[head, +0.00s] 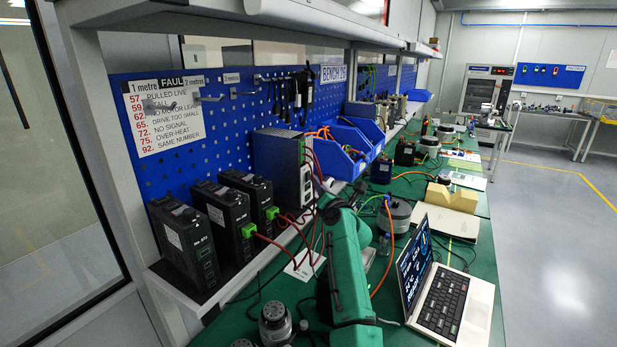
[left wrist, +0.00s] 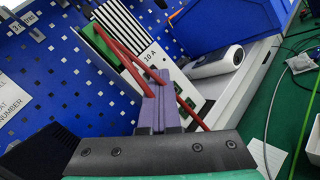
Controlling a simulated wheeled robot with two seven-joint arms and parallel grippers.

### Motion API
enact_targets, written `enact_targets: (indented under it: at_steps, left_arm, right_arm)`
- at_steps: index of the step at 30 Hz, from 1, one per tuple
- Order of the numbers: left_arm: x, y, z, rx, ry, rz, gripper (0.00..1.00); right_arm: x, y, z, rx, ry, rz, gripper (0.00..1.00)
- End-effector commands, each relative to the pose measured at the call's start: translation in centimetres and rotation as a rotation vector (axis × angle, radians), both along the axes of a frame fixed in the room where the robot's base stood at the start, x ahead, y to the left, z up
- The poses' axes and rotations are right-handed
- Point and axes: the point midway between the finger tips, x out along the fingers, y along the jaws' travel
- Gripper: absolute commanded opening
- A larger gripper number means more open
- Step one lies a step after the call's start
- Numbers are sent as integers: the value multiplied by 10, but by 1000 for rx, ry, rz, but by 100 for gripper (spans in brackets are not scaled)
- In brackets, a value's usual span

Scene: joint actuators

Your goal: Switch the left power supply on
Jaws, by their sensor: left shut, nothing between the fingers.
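A grey power supply box (head: 283,160) with a pale front panel stands on the shelf against the blue pegboard. In the left wrist view its panel (left wrist: 146,50) shows dark vent slots, a "30 A" mark, a green terminal block and red wires. I cannot make out the switch or its position. My left gripper (head: 322,186) is in front of this panel. In the left wrist view its purple fingers (left wrist: 157,80) are shut and empty, close to the panel and red wires, and they hide part of it. I cannot tell whether they touch. My right gripper is not in view.
Several black units (head: 185,240) stand on the shelf at left, with red wires running from them. Blue bins (head: 345,150) are beyond the power supply. An open laptop (head: 445,290) and a grey round motor (head: 396,215) are on the green bench.

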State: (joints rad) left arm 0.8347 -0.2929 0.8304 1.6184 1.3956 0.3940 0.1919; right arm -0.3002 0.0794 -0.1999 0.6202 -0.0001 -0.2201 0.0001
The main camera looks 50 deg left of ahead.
Motion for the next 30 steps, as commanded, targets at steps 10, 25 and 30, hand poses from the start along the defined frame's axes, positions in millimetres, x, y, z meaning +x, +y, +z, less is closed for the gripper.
enact_targets:
  at_steps: [10, 25, 30]
  left_arm:
    - [-2, 2, 1, 2, -1, 2, 0]
    - [5, -11, 0, 1, 0, 2, 0]
    - [7, -13, -1, 2, 0, 0, 0]
  right_arm:
    - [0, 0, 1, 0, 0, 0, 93]
    - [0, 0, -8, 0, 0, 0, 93]
    - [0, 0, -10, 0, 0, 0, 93]
